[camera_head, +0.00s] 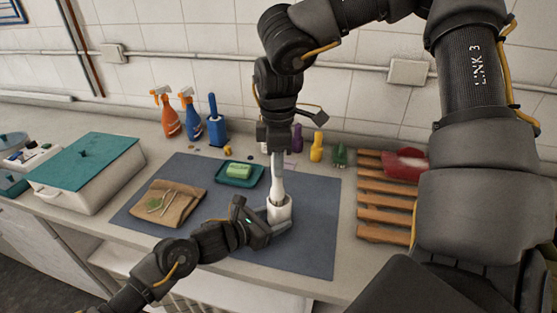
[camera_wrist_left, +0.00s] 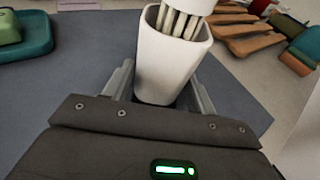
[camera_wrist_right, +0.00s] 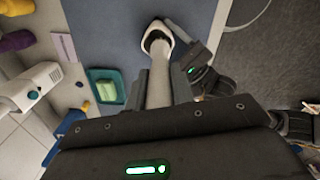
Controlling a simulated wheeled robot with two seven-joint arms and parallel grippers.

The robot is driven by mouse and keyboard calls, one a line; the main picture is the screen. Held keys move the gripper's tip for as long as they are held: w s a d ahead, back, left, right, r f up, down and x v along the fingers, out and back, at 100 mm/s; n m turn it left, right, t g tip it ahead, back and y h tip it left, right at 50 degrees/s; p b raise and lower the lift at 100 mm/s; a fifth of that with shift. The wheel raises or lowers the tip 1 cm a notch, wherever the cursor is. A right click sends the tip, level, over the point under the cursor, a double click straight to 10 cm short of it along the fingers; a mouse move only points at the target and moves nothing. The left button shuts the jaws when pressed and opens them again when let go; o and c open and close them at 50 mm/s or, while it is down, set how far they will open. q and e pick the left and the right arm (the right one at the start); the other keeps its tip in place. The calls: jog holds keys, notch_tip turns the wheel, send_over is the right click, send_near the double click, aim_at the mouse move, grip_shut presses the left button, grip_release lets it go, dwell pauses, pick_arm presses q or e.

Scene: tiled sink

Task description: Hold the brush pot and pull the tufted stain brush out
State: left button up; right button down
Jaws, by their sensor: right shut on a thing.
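The white brush pot (camera_head: 279,213) stands upright on the grey-blue mat (camera_head: 313,240). The tufted stain brush (camera_head: 278,185) stands in it, its white handle upward. In the left wrist view, pale bristle tufts (camera_wrist_left: 178,22) show at the open top of the pot (camera_wrist_left: 168,62), their lower ends inside it. My right gripper (camera_head: 277,156) is above the pot, shut on the brush handle (camera_wrist_right: 158,82). My left gripper (camera_head: 273,229) is low, with one finger on each side of the pot (camera_wrist_left: 160,88); whether the fingers press on it is unclear.
A green sponge in a teal dish (camera_head: 240,174) and a brown cloth (camera_head: 170,204) lie on the mat's left part. Spray bottles (camera_head: 189,115) and a blue brush (camera_head: 214,125) stand behind. A wooden slatted rack (camera_head: 385,202) is right. A teal-lidded box (camera_head: 88,172) is left.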

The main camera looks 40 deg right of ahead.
pick_arm(q)
jog(key=o, duration=0.4)
jog(key=shift+c, duration=0.2)
jog(key=v, duration=1.2)
pick_arm(e)
jog(key=shift+r, duration=0.15)
pick_arm(q)
jog(key=shift+r+p, duration=0.6)
jog(key=shift+p, duration=0.05)
pick_arm(e)
jog(key=shift+r, duration=1.8)
